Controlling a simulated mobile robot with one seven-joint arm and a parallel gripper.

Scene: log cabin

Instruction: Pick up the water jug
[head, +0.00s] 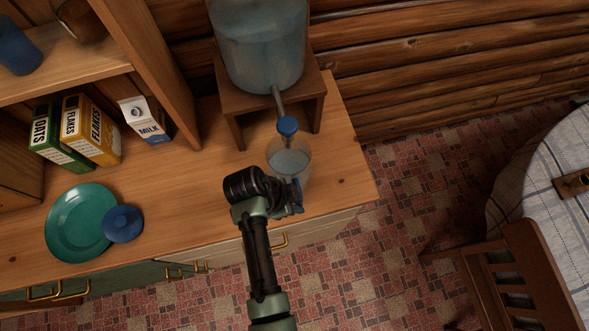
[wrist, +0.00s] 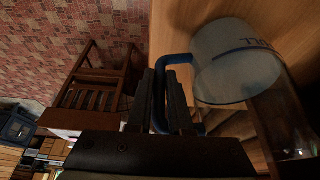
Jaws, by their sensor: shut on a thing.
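The water jug (head: 290,160) is a clear pitcher with a pale, whitish fill and a blue handle. It stands upright near the right end of the wooden counter, under the spout of a large water dispenser. In the wrist view the jug (wrist: 238,68) is at the upper right, with its blue handle (wrist: 172,62) running between my fingers. My gripper (wrist: 166,88) is shut on that handle. In the head view my gripper (head: 297,196) is at the jug's near side, and my arm partly hides the jug's lower part. Whether the base touches the counter is hidden.
The dispenser (head: 258,45) sits on a wooden stand (head: 228,99) right behind the jug, its spout with blue tap (head: 288,125) close above. A chair (head: 510,275) and table stand right.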

